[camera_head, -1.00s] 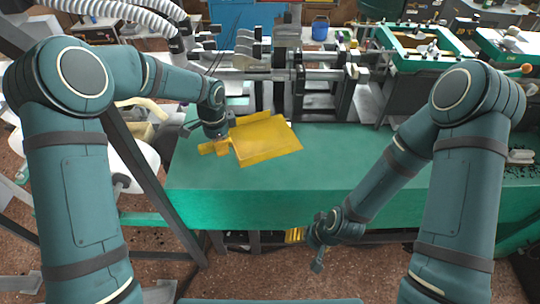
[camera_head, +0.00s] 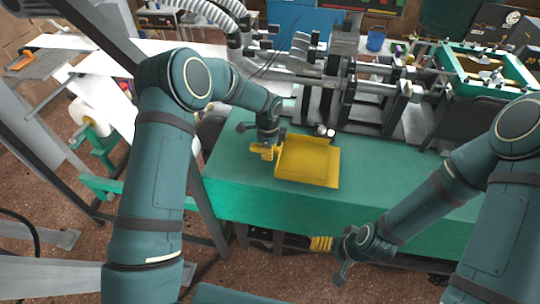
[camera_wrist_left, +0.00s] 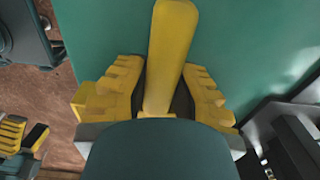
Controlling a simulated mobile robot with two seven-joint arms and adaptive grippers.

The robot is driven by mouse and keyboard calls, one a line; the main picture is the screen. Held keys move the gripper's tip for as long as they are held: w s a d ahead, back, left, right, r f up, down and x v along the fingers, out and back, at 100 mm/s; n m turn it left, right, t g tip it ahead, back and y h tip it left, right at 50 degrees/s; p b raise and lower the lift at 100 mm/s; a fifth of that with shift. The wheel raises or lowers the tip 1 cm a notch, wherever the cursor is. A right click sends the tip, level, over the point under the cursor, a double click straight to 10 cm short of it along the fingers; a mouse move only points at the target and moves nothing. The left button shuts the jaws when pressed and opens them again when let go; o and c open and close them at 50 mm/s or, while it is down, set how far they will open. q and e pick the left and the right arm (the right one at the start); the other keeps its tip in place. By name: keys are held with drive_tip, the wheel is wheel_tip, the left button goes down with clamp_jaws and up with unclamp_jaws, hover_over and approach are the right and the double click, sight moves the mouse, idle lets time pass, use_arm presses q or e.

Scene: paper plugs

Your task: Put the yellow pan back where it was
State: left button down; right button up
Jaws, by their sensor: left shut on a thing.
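The yellow pan (camera_head: 308,160) is a shallow open tray above or on the left part of the green table (camera_head: 390,185); whether it touches the top is unclear. My left gripper (camera_head: 264,151) is at the pan's left side. In the left wrist view, the yellow fingers of my left gripper (camera_wrist_left: 158,95) are shut on the pan's yellow handle (camera_wrist_left: 172,45). The pan's tray is not visible there. My right gripper (camera_head: 320,243) hangs low before the table's front edge, away from the pan. Its fingers are too small to read.
A machine with grey bars and black plates (camera_head: 345,90) stands along the table's back, close behind the pan. A blue bucket (camera_head: 375,40) is farther back. The green tabletop right of the pan is clear. A white roll (camera_head: 92,115) stands left of the table.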

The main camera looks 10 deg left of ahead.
use_arm(q)
wheel_tip(320, 180, down, 2)
drive_tip(key=shift+f, duration=0.15)
drive_tip(key=shift+f, duration=0.15)
drive_tip(key=c, duration=0.9)
unclamp_jaws()
drive_tip(key=shift+c, duration=0.2)
